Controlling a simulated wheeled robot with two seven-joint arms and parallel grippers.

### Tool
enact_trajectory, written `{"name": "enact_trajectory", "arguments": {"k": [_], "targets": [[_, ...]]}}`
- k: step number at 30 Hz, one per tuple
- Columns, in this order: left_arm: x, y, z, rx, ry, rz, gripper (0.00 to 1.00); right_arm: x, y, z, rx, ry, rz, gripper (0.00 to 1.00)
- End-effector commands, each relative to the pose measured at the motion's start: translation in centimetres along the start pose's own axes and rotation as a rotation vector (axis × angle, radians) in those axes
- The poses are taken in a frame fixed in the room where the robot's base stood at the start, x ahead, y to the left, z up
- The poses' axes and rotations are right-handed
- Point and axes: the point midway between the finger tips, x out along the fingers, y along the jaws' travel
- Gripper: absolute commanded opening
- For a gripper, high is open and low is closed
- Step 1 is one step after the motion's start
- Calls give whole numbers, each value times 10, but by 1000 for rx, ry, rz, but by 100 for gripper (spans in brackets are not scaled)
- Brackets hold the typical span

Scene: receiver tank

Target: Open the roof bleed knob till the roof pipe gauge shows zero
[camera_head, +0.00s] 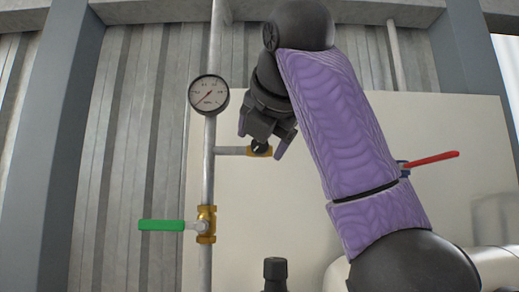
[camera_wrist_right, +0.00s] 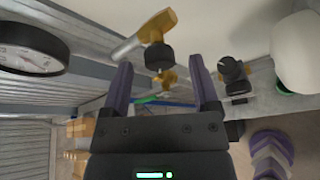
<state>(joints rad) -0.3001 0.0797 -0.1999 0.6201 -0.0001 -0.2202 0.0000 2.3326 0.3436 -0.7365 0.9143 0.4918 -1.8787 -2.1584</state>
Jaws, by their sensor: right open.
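The roof bleed knob (camera_head: 259,146) is a small black knob on a brass fitting at the end of a short side pipe. In the wrist view the black knob (camera_wrist_right: 158,56) lies between the fingertip lines. My right gripper (camera_head: 264,136) is open, with its purple fingers on either side of the knob; I cannot tell whether they touch it. The fingers also show in the wrist view (camera_wrist_right: 160,63). The roof pipe gauge (camera_head: 209,94) is a round white dial with its needle pointing to the lower left; its figures are too small to read. My left gripper is out of view.
A brass valve with a green lever (camera_head: 160,225) sits lower on the vertical pipe (camera_head: 209,165), the lever pointing left. A red lever (camera_head: 432,160) shows behind my right arm. A black fitting (camera_head: 275,270) stands at the bottom. A pale panel (camera_head: 300,210) lies behind.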

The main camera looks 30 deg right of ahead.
Motion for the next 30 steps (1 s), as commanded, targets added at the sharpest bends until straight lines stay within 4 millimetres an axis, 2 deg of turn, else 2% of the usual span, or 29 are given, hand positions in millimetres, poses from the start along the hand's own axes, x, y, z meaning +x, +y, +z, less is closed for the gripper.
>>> {"name": "enact_trajectory", "arguments": {"k": [4, 9, 13, 30], "targets": [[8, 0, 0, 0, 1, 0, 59, -40, 0, -1, 0, -2, 4, 78], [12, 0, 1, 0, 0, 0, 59, -68, -1, -1, -1, -1, 0, 78], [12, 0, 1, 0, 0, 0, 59, -74, -1, -1, -1, 0, -1, 78], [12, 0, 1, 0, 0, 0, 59, -74, 0, -1, -1, 0, -1, 78]]}}
